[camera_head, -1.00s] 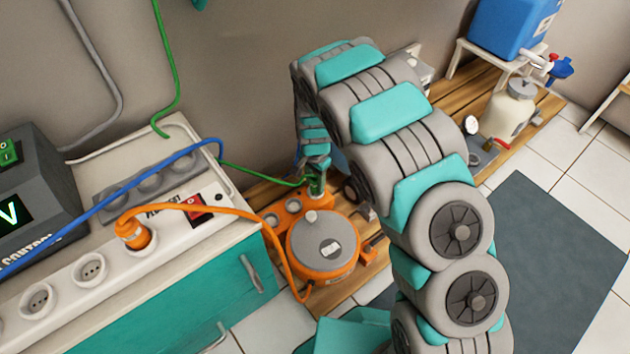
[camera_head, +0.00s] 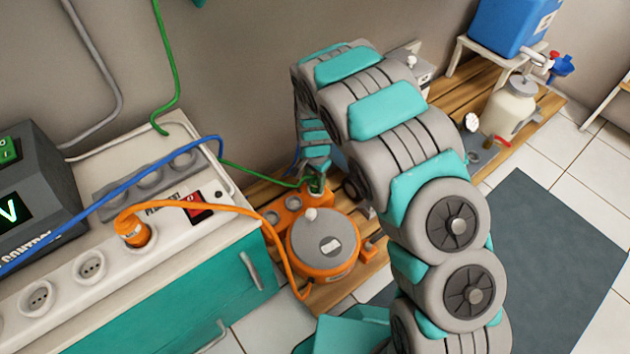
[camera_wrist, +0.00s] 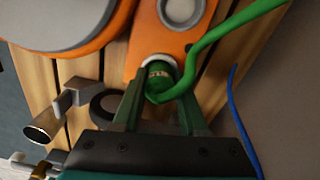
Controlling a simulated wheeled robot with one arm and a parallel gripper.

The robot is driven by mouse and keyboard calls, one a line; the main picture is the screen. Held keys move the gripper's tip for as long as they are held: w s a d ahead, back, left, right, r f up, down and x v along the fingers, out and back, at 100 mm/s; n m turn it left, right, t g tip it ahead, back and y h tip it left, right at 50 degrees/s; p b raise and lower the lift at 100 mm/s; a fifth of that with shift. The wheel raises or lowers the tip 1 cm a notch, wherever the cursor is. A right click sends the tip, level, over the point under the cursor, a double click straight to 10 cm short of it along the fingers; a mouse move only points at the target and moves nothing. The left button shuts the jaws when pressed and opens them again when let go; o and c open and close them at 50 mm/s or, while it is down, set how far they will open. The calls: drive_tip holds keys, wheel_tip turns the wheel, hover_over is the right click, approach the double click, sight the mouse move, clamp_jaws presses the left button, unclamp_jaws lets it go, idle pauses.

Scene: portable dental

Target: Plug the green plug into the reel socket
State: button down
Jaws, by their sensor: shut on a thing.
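The green plug (camera_wrist: 159,80) with its thick green cable (camera_wrist: 222,32) is between the two fingers of my gripper (camera_wrist: 160,112), which is shut on it. The plug's front end is at a pale-ringed socket on the orange reel (camera_wrist: 140,42); how deep it sits cannot be told. In the head view, the plug (camera_head: 316,186) is upright at the reel's back right socket, with my gripper (camera_head: 317,168) right above it. The orange reel (camera_head: 294,262) has a grey round lid and other sockets (camera_head: 293,203) to the left, which look empty.
An orange plug (camera_head: 134,232) sits in the white power strip (camera_head: 63,284) on the teal cabinet at left; its cable runs to the reel. A blue cable (camera_head: 110,190) crosses the cabinet top. A metal pipe fitting (camera_wrist: 55,115) lies beside the reel. Open floor lies right.

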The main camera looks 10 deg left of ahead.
sight(315, 179)
drive_tip(key=shift+f, duration=0.1)
drive_tip(key=shift+c, duration=1.8)
unclamp_jaws()
wheel_tip(315, 179, up, 7)
drive_tip(key=shift+f+p, duration=0.1)
drive_tip(key=shift+p, duration=0.3)
drive_tip(key=shift+d+r, duration=0.1)
drive_tip(key=shift+r, duration=0.5)
